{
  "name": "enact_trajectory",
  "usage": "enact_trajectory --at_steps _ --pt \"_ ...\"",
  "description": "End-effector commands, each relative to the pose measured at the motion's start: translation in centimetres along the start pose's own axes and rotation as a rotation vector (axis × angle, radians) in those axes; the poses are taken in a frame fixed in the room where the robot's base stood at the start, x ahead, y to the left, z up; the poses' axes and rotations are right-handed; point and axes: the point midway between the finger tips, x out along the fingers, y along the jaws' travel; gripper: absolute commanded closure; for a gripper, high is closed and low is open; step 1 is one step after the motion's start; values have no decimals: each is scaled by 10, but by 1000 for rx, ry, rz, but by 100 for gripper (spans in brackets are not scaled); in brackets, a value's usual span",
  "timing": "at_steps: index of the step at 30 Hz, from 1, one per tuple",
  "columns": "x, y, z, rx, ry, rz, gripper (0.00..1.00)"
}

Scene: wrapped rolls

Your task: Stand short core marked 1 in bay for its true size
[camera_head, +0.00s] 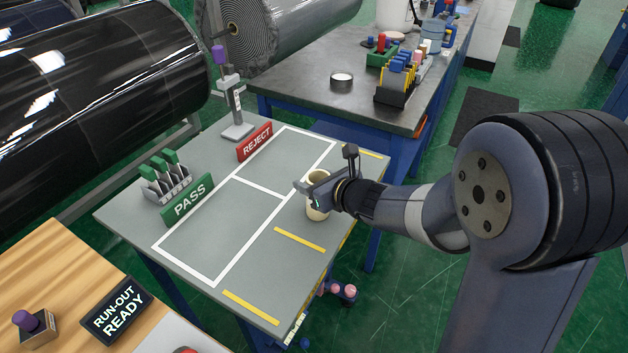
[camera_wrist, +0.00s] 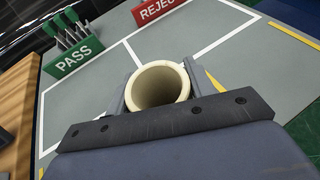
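The short core (camera_head: 317,212) is a cream, hollow tube, upright near the right side of the grey table. Its open top shows in the wrist view (camera_wrist: 160,70). My gripper (camera_head: 312,186) has one finger on each side of the core, and no gap shows between fingers and wall. I cannot tell if the core's base touches the table. No number shows on its visible side. A green PASS sign (camera_head: 188,200) and a red REJECT sign (camera_head: 255,141) stand beside two white-outlined bays (camera_head: 213,285) on the table (camera_head: 120,215).
A grey stand with a purple top (camera_head: 236,110) and a rack with green-topped pieces (camera_head: 165,180) stand along the table's left side. Yellow strips (camera_head: 299,240) mark its right side. Both bays look empty. A dark bench (camera_head: 300,88) stands behind.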

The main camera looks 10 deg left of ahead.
Motion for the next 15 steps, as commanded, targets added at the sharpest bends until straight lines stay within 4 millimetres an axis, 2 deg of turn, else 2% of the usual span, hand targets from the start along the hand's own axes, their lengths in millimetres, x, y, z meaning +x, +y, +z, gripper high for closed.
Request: enact_trajectory --at_steps 1,7,15 --pt "0 0 0 0 1 0 45" --pt "0 0 0 0 1 0 28" --pt "0 0 1 0 1 0 28"
